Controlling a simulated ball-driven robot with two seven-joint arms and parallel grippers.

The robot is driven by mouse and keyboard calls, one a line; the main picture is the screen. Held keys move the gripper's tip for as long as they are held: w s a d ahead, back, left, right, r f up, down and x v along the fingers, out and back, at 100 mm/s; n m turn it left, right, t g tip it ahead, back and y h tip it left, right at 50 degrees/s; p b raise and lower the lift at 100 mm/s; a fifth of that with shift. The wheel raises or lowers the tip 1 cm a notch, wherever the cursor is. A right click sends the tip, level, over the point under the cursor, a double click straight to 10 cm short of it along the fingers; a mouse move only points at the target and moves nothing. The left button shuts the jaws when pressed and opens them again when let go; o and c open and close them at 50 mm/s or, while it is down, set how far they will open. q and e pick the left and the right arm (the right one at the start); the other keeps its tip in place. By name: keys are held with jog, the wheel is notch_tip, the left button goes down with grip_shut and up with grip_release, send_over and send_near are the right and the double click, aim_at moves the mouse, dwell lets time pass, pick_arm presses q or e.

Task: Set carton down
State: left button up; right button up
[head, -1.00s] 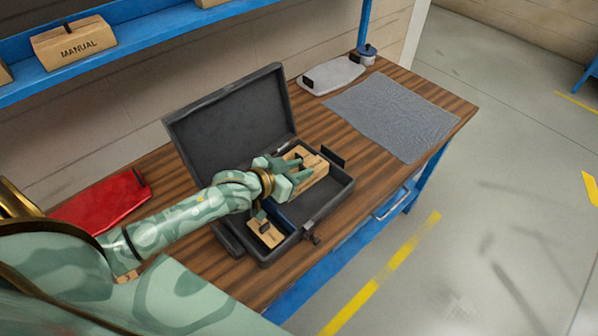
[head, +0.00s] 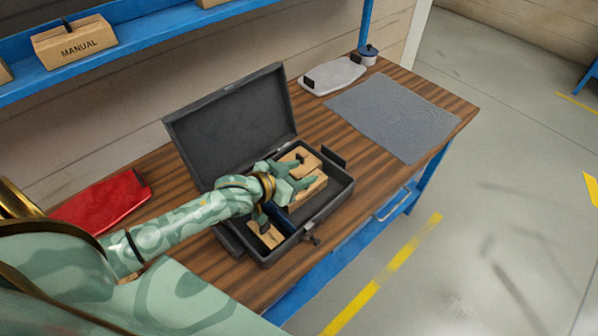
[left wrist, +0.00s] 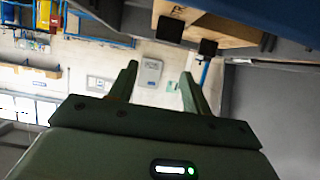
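My left gripper (head: 306,170) is over the open dark case on the workbench; its fingers are spread with nothing between them in the left wrist view (left wrist: 160,70). A tan carton (head: 310,190) sits in the case under and around the fingers, which partly hide it. A tan carton with black knobs (left wrist: 215,28) shows at the top of the left wrist view, outside the fingers. A smaller tan carton (head: 264,236) lies in the near left compartment of the case. My right gripper is in neither view.
The case (head: 325,205) has its lid (head: 230,120) raised behind my arm. A red case (head: 100,202) lies left, a grey mat (head: 392,115) and a pale board (head: 335,77) right. The shelf (head: 130,55) holds a MANUAL box (head: 75,42).

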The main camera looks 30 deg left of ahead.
pick_arm(q)
jog(key=shift+r, duration=0.15)
jog(key=p+v, duration=0.3)
jog(key=v, duration=0.9)
jog(key=shift+r, duration=0.45)
